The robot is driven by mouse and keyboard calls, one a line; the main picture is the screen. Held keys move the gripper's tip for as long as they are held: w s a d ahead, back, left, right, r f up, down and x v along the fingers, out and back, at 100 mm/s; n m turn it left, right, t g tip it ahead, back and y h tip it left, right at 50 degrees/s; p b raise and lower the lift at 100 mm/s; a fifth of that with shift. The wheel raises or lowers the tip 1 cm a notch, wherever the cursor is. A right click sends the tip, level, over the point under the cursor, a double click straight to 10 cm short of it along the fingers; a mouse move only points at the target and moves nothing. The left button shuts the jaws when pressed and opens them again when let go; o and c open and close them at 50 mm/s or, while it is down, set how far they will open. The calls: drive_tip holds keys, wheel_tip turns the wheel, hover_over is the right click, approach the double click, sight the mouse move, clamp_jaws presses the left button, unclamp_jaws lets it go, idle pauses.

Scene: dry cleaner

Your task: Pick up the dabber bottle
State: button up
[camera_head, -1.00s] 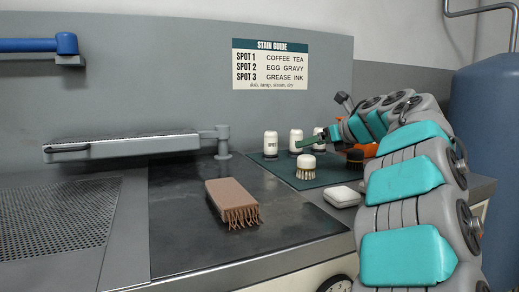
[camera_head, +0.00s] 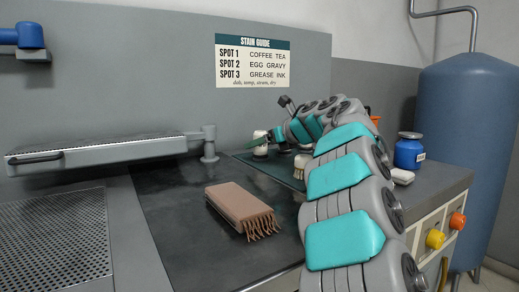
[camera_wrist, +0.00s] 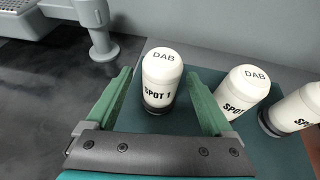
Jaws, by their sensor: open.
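Several white dabber bottles with domed "DAB" caps stand upright on a dark green mat (camera_wrist: 285,150). The bottle marked SPOT 1 (camera_wrist: 160,82) stands between the two green fingers of my gripper (camera_wrist: 162,97) in the wrist view, with a visible gap on both sides. My gripper is open and holds nothing. A second bottle (camera_wrist: 240,90) stands just right of the right finger, and a third (camera_wrist: 293,110) is cut off at the right edge. In the head view the leftmost bottle (camera_head: 260,150) shows at my gripper (camera_head: 265,139); my arm hides much of the others.
A blue jar (camera_head: 408,152) stands at the right. A grey padded arm (camera_head: 100,150) is mounted at the left.

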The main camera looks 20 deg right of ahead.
drive_tip(key=x, duration=0.4)
drive_tip(key=shift+p, duration=0.3)
clamp_jaws()
idle(0.3)
